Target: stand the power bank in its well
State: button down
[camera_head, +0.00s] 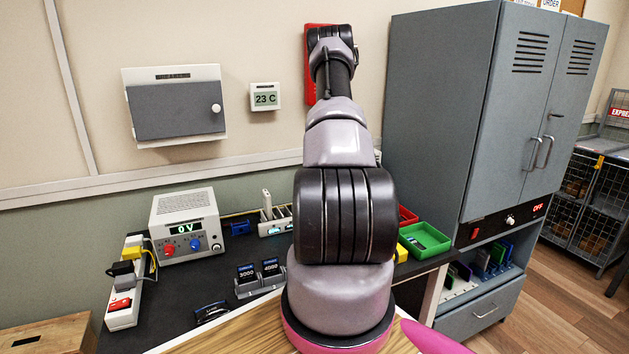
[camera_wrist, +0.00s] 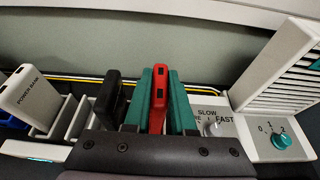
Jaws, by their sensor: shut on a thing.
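My gripper (camera_wrist: 160,100) shows in the wrist view with its teal fingers shut on a red slab-shaped thing (camera_wrist: 159,92). The slab stands upright, with small dark openings on its near edge. Its lower end is hidden behind my gripper's dark body. A white block marked POWER BANK (camera_wrist: 33,96) stands tilted at the left end of a pale slotted rack (camera_wrist: 71,118). The rack also shows in the head view (camera_head: 275,228), with the white block (camera_head: 266,199) in it. My arm hides the gripper in the head view.
A black slab (camera_wrist: 112,93) stands close left of my gripper. A white unit with a SLOW/FAST knob (camera_wrist: 214,129) and a vented unit with a teal knob (camera_wrist: 282,141) stand at right.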

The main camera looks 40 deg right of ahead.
jog(key=shift+f, duration=0.85)
dwell(0.4)
jog(key=c, duration=0.7)
grip_release()
